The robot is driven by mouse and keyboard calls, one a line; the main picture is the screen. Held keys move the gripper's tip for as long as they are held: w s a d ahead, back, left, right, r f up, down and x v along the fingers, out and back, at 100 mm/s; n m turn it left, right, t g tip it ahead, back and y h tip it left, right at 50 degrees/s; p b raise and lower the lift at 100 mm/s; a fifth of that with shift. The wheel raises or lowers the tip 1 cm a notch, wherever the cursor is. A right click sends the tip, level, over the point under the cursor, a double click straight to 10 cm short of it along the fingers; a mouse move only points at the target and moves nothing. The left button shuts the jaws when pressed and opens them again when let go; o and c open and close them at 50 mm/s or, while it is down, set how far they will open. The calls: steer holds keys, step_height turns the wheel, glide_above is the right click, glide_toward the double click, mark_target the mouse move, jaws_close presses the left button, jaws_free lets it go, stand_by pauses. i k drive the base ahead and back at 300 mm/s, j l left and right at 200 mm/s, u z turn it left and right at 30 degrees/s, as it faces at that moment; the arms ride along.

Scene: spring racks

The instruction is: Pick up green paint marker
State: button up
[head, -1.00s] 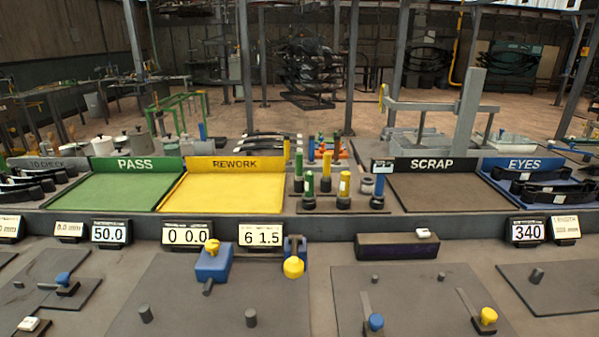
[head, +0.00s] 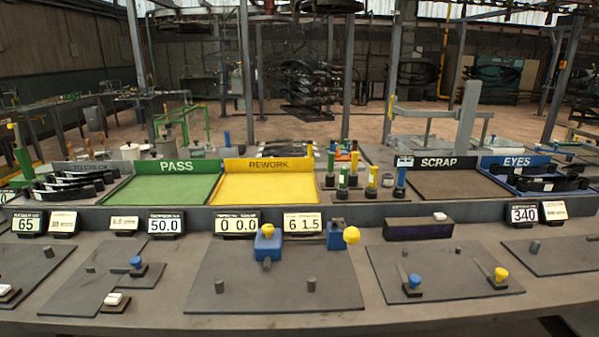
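A green paint marker (head: 342,182) stands upright in a dark base on the grey bench, just right of the yellow REWORK tray (head: 226,201). Another green upright marker (head: 330,169) stands close behind it to the left. A yellow marker (head: 371,183) stands to its right and a blue marker (head: 400,179) further right. More upright markers stand close behind and are partly hidden. The markers are small here, so their caps are hard to make out. My gripper is not in view.
The green PASS tray (head: 161,189) lies left of REWORK. The brown SCRAP tray (head: 445,184) lies right of the markers, with a grey post (head: 468,117) behind it. A raised ledge with number displays (head: 238,222) runs in front. Plates with coloured knobs cover the near bench.

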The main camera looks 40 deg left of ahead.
mark_target(331, 155)
steer(key=l+u, duration=0.2)
steer(key=u, duration=1.65)
steer(key=i+l, duration=0.05)
steer(key=l, duration=0.05)
